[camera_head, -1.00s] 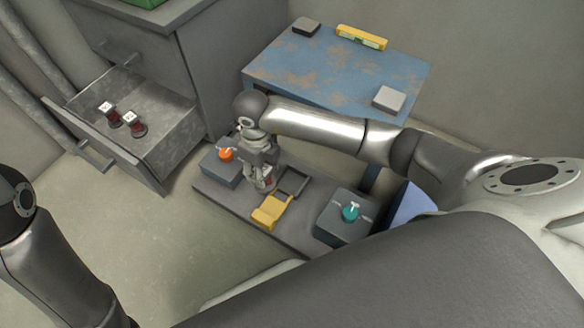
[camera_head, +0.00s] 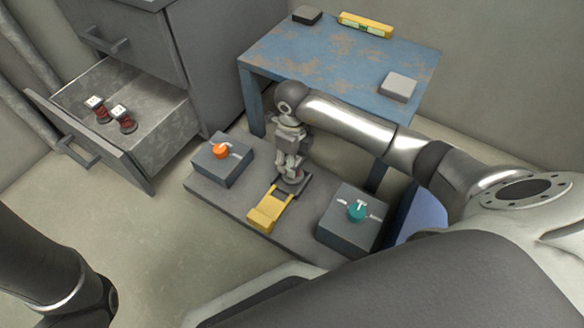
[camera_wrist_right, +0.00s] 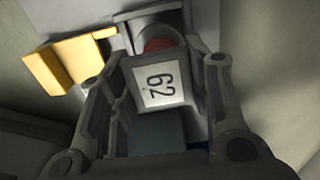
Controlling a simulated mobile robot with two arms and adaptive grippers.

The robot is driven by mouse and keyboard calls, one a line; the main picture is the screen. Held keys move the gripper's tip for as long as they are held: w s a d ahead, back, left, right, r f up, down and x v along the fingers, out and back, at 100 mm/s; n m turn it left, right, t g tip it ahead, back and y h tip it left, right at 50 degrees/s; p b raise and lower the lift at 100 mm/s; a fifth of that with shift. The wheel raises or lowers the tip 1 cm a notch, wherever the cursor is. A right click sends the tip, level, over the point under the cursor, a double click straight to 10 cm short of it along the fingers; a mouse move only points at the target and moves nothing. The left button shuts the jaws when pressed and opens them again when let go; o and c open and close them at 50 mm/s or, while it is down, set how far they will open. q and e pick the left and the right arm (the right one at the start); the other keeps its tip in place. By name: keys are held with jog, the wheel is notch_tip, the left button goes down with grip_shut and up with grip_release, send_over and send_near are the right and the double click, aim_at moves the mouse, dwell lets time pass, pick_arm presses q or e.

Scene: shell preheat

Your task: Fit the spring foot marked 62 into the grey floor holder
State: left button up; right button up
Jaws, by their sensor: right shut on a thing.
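The spring foot marked 62 (camera_wrist_right: 160,85) has a white label plate and a red spring part, seen in the right wrist view. My right gripper (camera_head: 290,174) is shut on it, with a finger on either side of the plate. The grey floor holder (camera_head: 297,188) lies directly below the gripper, on the dark base plate. In the right wrist view, the holder's frame (camera_wrist_right: 150,14) shows around the foot's far end. I cannot tell whether the foot is fully seated. My left gripper is out of view; only part of that arm shows at lower left.
A yellow lever piece (camera_head: 266,212) adjoins the holder. Boxes with an orange knob (camera_head: 221,152) and a teal knob (camera_head: 357,211) flank it. A blue table (camera_head: 330,65) stands behind. The open drawer (camera_head: 160,105) holds two more spring feet (camera_head: 126,124).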

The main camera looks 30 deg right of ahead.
notch_tip(320, 180, down, 3)
jog(key=shift+a+r+b, duration=0.1)
jog(key=shift+r+b, duration=0.05)
jog(key=shift+b, duration=0.9)
jog(key=shift+r, duration=0.15)
jog(key=shift+f, duration=0.35)
jog(key=o, duration=1.4)
jog(key=shift+c, duration=0.2)
